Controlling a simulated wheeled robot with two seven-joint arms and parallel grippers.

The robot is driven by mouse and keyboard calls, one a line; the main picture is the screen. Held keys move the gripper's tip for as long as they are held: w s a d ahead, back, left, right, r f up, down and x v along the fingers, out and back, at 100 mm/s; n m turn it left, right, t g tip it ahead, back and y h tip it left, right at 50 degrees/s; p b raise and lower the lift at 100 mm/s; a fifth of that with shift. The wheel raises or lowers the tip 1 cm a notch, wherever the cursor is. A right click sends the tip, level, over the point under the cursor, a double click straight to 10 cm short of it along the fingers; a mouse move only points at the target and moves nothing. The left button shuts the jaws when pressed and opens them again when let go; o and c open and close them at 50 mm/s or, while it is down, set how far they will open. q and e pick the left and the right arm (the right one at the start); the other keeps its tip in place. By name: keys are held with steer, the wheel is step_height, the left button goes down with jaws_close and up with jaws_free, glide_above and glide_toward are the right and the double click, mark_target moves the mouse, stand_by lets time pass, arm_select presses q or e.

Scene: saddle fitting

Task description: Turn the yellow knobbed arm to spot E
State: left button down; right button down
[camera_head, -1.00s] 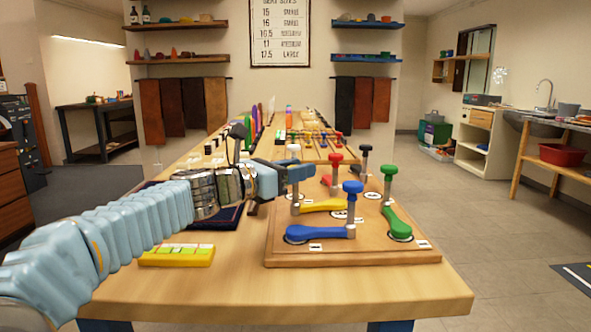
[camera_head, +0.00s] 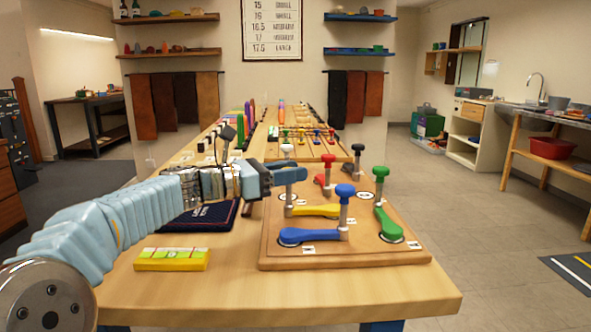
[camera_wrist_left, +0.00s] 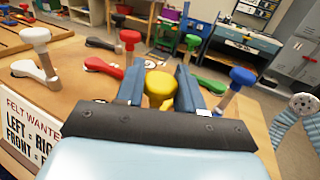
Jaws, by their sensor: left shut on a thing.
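The yellow knobbed arm (camera_head: 316,211) lies low on the wooden board (camera_head: 385,258), its crank running left to a grey post (camera_head: 289,197). My left gripper (camera_head: 298,174) is at the top of that post, shut on the yellow knob. In the left wrist view the yellow knob (camera_wrist_left: 160,86) sits between the two fingers. In the head view the knob is hidden by the gripper. The yellow arm's right end is partly behind the blue arm's post. White spots with small labels mark the board, but I cannot read their letters. My right gripper is not in view.
Other knobbed arms stand close by: blue (camera_head: 345,190) in front, green (camera_head: 380,172) at right, red (camera_head: 327,160), black (camera_head: 358,148) and white (camera_head: 287,148) behind. A yellow-green block (camera_head: 172,260) and a dark felt mat (camera_head: 215,218) lie left of the board.

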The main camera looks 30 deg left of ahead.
arm_select(q)
steer(key=c, duration=0.8)
jaws_free()
steer(key=shift+o, duration=0.2)
steer(key=b+v, duration=0.1)
steer(key=v, duration=1.2)
steer(key=shift+s+a, duration=0.25)
steer(key=shift+s, duration=0.1)
